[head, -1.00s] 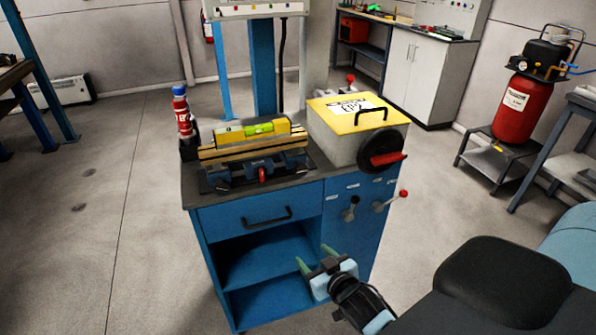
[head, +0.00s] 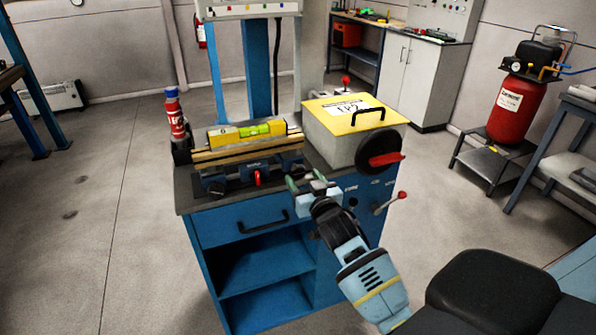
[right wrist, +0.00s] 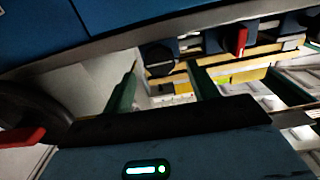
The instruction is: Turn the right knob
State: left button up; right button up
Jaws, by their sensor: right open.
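On the cabinet top stands a dark blue vise-like fixture with a row of front knobs. Its left dark knob (head: 215,186) and red middle knob (head: 257,178) show in the head view. The right dark round knob (right wrist: 158,57) shows in the right wrist view, where the picture is turned over; in the head view my gripper largely covers that spot. My right gripper (head: 304,180) is open and empty in front of the fixture's right end. In the wrist view its green fingers (right wrist: 162,76) stand either side of the knob; contact cannot be told. My left gripper is out of view.
A grey box with a yellow lid (head: 351,106) and a red-handled black wheel (head: 377,151) stands right of the fixture. A red-tipped lever (head: 390,203) sticks out of the blue cabinet (head: 237,225). A red bottle (head: 175,115) stands at the back left. Floor at left is clear.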

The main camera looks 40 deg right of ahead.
aim_at(300, 173)
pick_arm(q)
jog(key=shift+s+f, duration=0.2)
pick_arm(e)
jog(key=shift+x, duration=2.35)
jog(key=shift+a, duration=0.1)
jog(key=c, duration=0.9)
jog(key=m+p, duration=0.1)
jog(key=m, duration=0.1)
jog(key=shift+r+m, duration=0.15)
jog(key=shift+m, duration=0.15)
jog(key=shift+c, duration=0.4)
jog(key=shift+m, duration=0.7)
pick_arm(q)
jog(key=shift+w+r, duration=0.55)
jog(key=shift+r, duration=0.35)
pick_arm(e)
jog(key=shift+f, duration=0.25)
